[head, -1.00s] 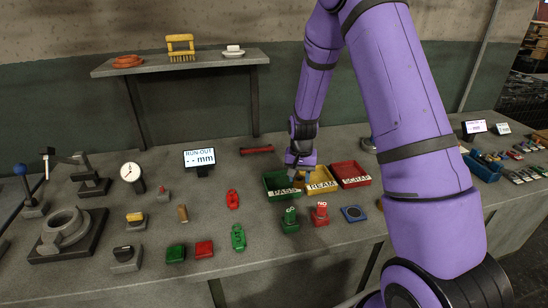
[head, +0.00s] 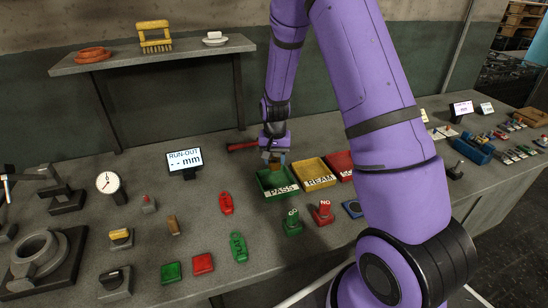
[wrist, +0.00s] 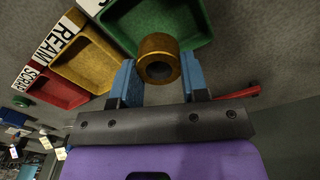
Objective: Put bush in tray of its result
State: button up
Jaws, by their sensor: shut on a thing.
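My gripper (head: 272,156) is shut on a brass-coloured bush (wrist: 159,58). In the wrist view the bush sits between the two blue fingers (wrist: 158,84), its bore facing the camera. In the head view my gripper is over the back part of the green PASS tray (head: 264,183). The wrist view shows the bush overlapping the rim of this tray (wrist: 190,22); its exact height above the tray is unclear. The yellow REAM tray (head: 310,172) and red SCRAP tray (head: 339,160) stand to the right, SCRAP partly hidden by my arm.
The run-out display (head: 184,161) reads "-- mm". A green GO stand (head: 292,223) and a red NO stand (head: 323,213) are in front of the trays. A red bar (head: 242,146) lies behind PASS. A dial gauge (head: 109,183) and another brass-coloured cylinder (head: 173,225) are left.

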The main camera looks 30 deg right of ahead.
aim_at(275, 182)
jog(key=shift+f, duration=3.15)
jog(key=shift+f, duration=0.25)
jog(key=o, duration=1.1)
jog(key=shift+o, duration=0.2)
jog(key=shift+r, duration=0.1)
notch_tip(275, 182, up, 11)
jog(key=shift+f, duration=0.2)
